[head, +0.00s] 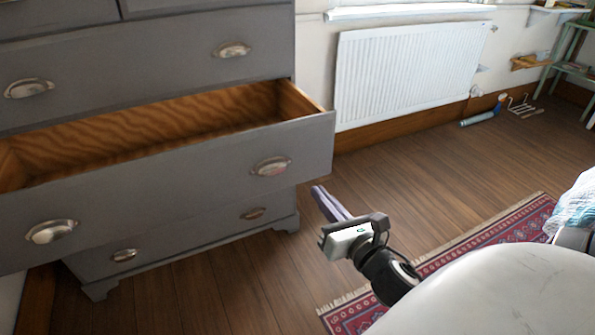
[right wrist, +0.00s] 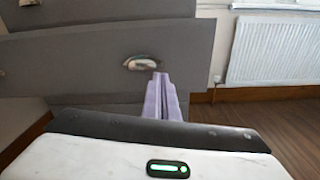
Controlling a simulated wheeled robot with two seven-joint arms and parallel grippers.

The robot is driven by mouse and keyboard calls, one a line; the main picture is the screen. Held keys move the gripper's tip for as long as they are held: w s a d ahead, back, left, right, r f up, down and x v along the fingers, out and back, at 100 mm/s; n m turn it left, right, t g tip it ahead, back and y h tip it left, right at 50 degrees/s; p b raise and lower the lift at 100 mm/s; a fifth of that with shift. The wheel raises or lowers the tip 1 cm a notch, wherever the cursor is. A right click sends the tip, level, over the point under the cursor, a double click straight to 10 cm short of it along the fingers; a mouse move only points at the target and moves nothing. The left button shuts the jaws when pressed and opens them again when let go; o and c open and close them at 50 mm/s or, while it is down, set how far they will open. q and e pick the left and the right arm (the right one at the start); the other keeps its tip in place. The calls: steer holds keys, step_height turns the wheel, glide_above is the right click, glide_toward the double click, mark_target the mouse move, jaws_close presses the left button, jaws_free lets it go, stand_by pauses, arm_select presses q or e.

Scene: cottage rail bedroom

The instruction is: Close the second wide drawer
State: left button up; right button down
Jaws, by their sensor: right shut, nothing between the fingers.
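A grey chest of drawers (head: 120,55) stands at the left in the head view. Its second wide drawer (head: 180,175) is pulled well out, and its bare wooden inside shows empty where visible. The drawer front has two metal cup handles, one at the right (head: 270,166) and one at the left (head: 52,231). My right gripper (head: 318,190) is shut and empty, just right of and below the open drawer's right end. In the right wrist view its fingers (right wrist: 160,80) point toward a grey drawer front with a cup handle (right wrist: 141,62); contact cannot be told. My left gripper is not in view.
The wide drawer above (head: 150,65) and the bottom drawer (head: 190,235) look shut. A white radiator (head: 410,70) is on the back wall. A red patterned rug (head: 480,245) lies at the lower right. Wooden floor between chest and rug is clear.

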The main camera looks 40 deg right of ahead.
mark_target(291, 150)
steer(key=w+d, duration=0.1)
steer(key=w, duration=0.3)
steer(key=w+d+n+b, duration=0.1)
steer(key=w+d, duration=0.1)
steer(key=w, duration=0.3)
steer(key=w+d+r+n+b, duration=0.1)
steer(key=w, duration=0.3)
steer(key=shift+w+d+t, duration=0.3)
steer(key=shift+d, duration=0.05)
